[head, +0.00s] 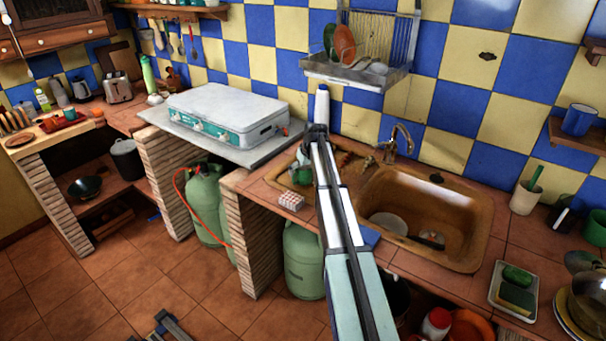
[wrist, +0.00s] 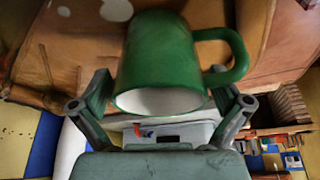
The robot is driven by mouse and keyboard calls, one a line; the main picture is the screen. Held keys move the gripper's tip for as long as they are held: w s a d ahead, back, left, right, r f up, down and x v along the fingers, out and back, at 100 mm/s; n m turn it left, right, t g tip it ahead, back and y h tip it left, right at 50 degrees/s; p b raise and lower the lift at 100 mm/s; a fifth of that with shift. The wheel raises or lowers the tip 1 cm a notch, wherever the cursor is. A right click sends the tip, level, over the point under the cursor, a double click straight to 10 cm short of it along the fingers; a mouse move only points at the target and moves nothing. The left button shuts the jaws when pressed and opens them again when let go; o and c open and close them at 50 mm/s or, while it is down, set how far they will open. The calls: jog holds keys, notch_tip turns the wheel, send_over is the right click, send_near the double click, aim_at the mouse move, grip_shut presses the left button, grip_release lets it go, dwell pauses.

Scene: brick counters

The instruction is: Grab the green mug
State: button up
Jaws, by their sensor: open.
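The green mug (wrist: 160,55) fills the middle of the wrist view, its pale open mouth facing my gripper and its handle to the right. My gripper (wrist: 163,84) is open, with one finger on each side of the mug's rim end. I cannot tell whether the fingers touch it. In the head view, a small green shape beside my arm, by the left part of the sink, looks like this mug (head: 301,174), partly hidden.
The sink basin (head: 412,222) holds dishes right of my arm. A faucet (head: 394,145) rises behind it, and a dish rack (head: 362,72) hangs above. A red-and-white box (head: 291,201) lies at the counter's front. Another green cup (head: 595,228) stands far right.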

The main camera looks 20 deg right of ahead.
jog(key=c, duration=1.3)
jog(key=shift+c, duration=0.2)
